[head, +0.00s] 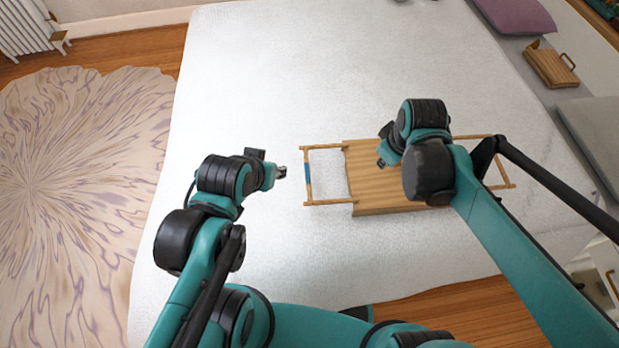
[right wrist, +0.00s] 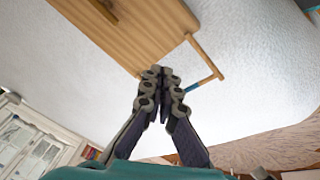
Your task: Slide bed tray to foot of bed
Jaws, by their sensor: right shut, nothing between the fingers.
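The wooden bed tray (head: 362,180) lies on the white bed (head: 250,70), its panel in the middle and thin open frames at both ends. The left end bar has a blue stretch; it also shows in the right wrist view, where the tray (right wrist: 130,32) is at the top. My right gripper (head: 382,162) is over the tray panel, partly hidden by its own wrist. In the right wrist view its fingers (right wrist: 160,72) are shut and empty near the tray's edge; contact is unclear. My left gripper (head: 281,172) is left of the tray, apart from it; its fingers are too small to read.
A second small wooden tray with handles (head: 551,66) lies at the upper right, near a purple pillow (head: 516,14) and a grey cushion (head: 595,130). The bed left of the bed tray is clear. A patterned rug (head: 75,190) and radiator (head: 24,25) are at the left.

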